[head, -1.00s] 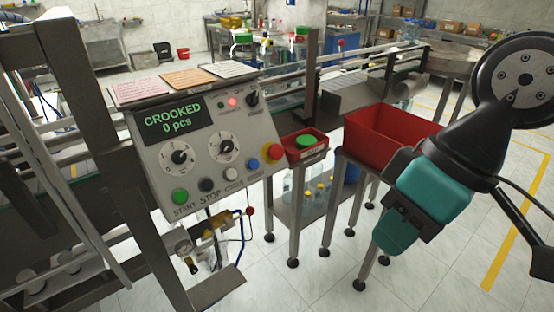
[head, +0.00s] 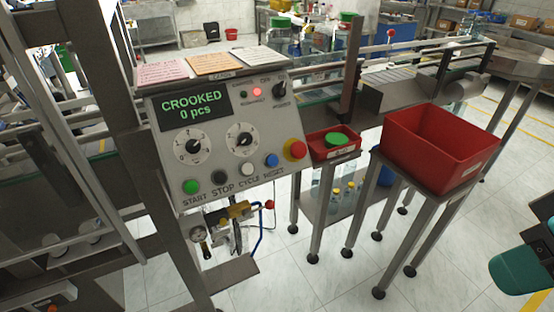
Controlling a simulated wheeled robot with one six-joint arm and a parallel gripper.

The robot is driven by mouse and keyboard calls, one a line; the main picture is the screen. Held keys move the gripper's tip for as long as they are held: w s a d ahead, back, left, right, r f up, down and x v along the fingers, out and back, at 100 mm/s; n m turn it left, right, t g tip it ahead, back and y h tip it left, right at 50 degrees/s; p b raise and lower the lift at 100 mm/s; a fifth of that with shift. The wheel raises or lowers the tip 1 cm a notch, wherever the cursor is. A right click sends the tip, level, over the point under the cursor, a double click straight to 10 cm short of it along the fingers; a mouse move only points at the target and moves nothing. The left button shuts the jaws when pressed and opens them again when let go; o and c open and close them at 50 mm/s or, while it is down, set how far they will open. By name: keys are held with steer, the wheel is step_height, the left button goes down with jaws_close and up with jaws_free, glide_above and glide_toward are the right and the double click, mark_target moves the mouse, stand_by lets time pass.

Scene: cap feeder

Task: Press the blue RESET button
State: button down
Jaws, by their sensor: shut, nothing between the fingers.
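The blue RESET button (head: 271,160) is on the sloped grey control panel (head: 222,175), in the lower right part of its face. It is unobstructed, with the RESET label just below it. The panel's green display (head: 193,108) reads CROOKED, 0 pcs.
A red mushroom button (head: 295,149) sits right beside RESET, and a white CYCLE button (head: 246,169) is on its left. A small red tray (head: 326,148) and a large red bin (head: 440,145) stand between panel and gripper. Floor is open in front.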

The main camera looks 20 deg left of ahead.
mark_target(272, 160)
steer(key=w+a+f+n+t+y+b, duration=0.1)
steer(key=w+a+f+n+t, duration=0.1)
steer(key=w+a+t, duration=0.45)
steer(key=w+a+f+n+t+y+b, duration=0.1)
steer(key=w+a+f+t, duration=0.2)
steer(key=w, duration=0.6)
steer(key=s+a+r+n+y+b, duration=0.1)
steer(key=s+a+n+y, duration=0.1)
steer(key=a+n+y, duration=0.3)
steer(key=s+a+r+n+y, duration=0.1)
steer(key=s+a+n+y, duration=0.2)
steer(key=a, duration=0.7)
steer(key=n+y, duration=0.2)
steer(key=n, duration=0.2)
steer(key=shift+s+a+r+n+y+b, duration=0.2)
steer(key=shift+a+n+y+b, duration=0.1)
steer(key=shift+b, duration=0.1)
steer(key=shift+w+a+f+t, duration=0.1)
steer(key=shift+t, duration=0.15)
steer(key=shift+w+a+f+p, duration=1.05)
steer(key=shift+w+a+f, duration=0.1)
steer(key=shift+a+f, duration=0.15)
steer(key=shift+w+a+f+p, duration=1)
steer(key=shift+w+a+f, duration=0.15)
steer(key=shift+a, duration=0.2)
